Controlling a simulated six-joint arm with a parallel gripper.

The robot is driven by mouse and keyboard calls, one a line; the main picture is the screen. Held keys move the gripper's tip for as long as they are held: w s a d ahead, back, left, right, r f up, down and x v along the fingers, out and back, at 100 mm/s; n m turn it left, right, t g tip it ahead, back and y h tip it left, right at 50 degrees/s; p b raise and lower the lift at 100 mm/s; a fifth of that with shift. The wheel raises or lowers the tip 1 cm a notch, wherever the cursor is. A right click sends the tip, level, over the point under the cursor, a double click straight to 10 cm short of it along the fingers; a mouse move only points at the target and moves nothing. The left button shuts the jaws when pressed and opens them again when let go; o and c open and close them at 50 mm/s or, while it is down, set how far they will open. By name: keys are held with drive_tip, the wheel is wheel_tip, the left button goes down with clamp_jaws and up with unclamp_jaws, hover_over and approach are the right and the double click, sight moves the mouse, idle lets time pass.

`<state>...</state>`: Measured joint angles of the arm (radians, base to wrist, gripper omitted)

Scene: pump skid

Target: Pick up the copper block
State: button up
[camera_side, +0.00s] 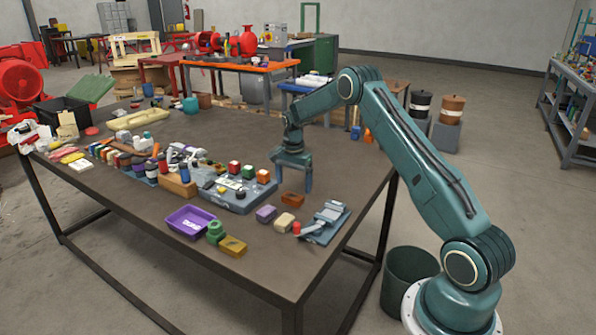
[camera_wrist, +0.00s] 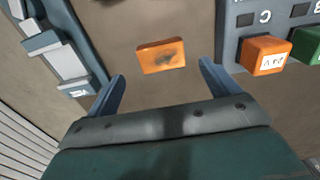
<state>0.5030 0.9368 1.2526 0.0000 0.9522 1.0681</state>
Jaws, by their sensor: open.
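The copper block (camera_wrist: 162,56) is a small orange-brown rectangular block with a dark smudge on its top. It lies flat on the brown table, and in the side view it shows just below and beside my gripper (camera_side: 293,181). In the wrist view my gripper (camera_wrist: 161,82) has its two blue-grey fingers spread apart with nothing between the tips. The block sits just ahead of the fingertips, roughly centred between them and apart from both. In the side view the copper block (camera_side: 292,199) is fully visible.
A grey-blue panel (camera_side: 238,203) with coloured blocks stands left of the copper block. A grey clamp-like fixture (camera_side: 326,222), a purple block (camera_side: 266,214) and a beige block (camera_side: 285,222) are nearer the front edge. Bare table (camera_side: 335,150) lies behind my gripper.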

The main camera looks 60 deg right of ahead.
sight(293, 196)
drive_tip(key=shift+w+a+f, duration=0.1)
drive_tip(key=shift+w+f, duration=0.05)
drive_tip(key=shift+f, duration=2.35)
drive_tip(key=c, duration=1)
